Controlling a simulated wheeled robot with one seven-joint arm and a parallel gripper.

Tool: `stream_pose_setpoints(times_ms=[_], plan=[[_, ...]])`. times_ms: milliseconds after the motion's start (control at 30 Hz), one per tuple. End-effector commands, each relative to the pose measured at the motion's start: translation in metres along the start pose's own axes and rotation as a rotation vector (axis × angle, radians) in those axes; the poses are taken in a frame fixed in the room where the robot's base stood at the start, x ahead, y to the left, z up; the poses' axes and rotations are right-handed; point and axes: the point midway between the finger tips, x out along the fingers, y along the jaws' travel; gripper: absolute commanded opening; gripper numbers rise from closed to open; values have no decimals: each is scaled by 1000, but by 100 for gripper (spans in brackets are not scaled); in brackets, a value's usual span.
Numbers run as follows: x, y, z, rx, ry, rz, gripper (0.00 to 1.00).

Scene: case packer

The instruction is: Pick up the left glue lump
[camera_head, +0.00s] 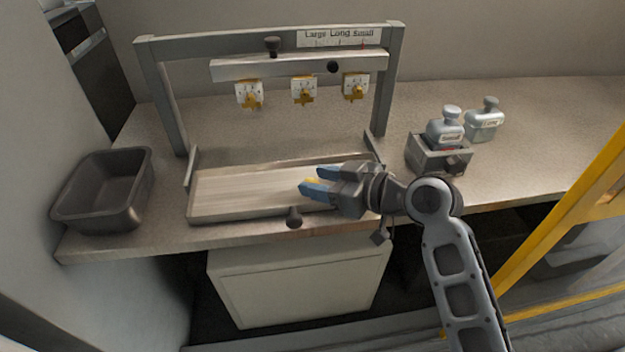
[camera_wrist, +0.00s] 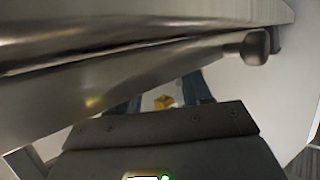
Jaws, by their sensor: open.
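My gripper (camera_head: 311,180) is low over the pale tray (camera_head: 235,192) of the frame, its blue fingers apart and pointing left. A small yellow lump (camera_head: 314,182) shows between the fingers. In the wrist view a yellow lump (camera_wrist: 163,101) also lies between the two dark blue fingers, in front of a pale surface. I cannot tell whether the fingers touch it, or whether it is the left glue lump. Any other lump on the tray is not visible and may be hidden by my gripper.
Three white plates with yellow fittings hang from the grey frame's bar (camera_head: 290,66). A dark bin (camera_head: 104,188) stands left. A black knob (camera_head: 294,216) sits at the tray's front edge. A grey box with a bottle (camera_head: 445,130) and another bottle (camera_head: 485,122) stand right.

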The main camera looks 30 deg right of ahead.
Motion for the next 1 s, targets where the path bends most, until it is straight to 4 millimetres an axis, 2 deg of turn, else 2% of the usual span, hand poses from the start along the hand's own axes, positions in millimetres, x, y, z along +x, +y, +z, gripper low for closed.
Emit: stream_pose_setpoints(times_ms=[300,700,1000], plan=[[5,0,0,0,0,0,48],[5,0,0,0,0,0,9],[4,0,-1,-1,1,0,8]])
